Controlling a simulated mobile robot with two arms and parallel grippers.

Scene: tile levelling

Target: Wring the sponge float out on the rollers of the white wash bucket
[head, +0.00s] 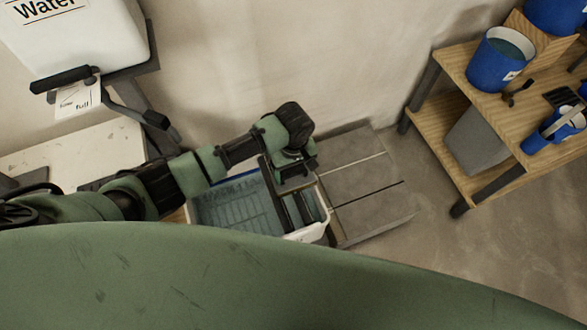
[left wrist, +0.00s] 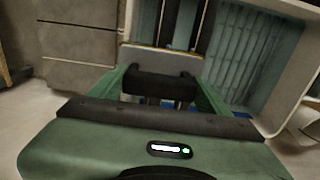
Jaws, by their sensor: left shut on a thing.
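The white wash bucket (head: 308,233) stands on the floor in the head view, with blue-grey water and a ribbed insert at its left. Its dark rollers (head: 283,212) run across its right part; they also show at the top of the left wrist view (left wrist: 190,22). My left gripper (head: 291,165) is over the bucket's far edge by the rollers, pointing down. In the left wrist view it is shut on the sponge float's dark handle (left wrist: 160,84). A pale strip of the float (left wrist: 160,61) shows beyond the handle, close to the rollers; its sponge face and any contact are hidden. My right gripper is out of view.
Large grey tiles (head: 365,185) lie right of the bucket. A wooden shelf cart (head: 450,65) with blue buckets (head: 497,62) stands at the right. A white water container (head: 75,45) stands at upper left. Bare floor (head: 455,250) lies at lower right.

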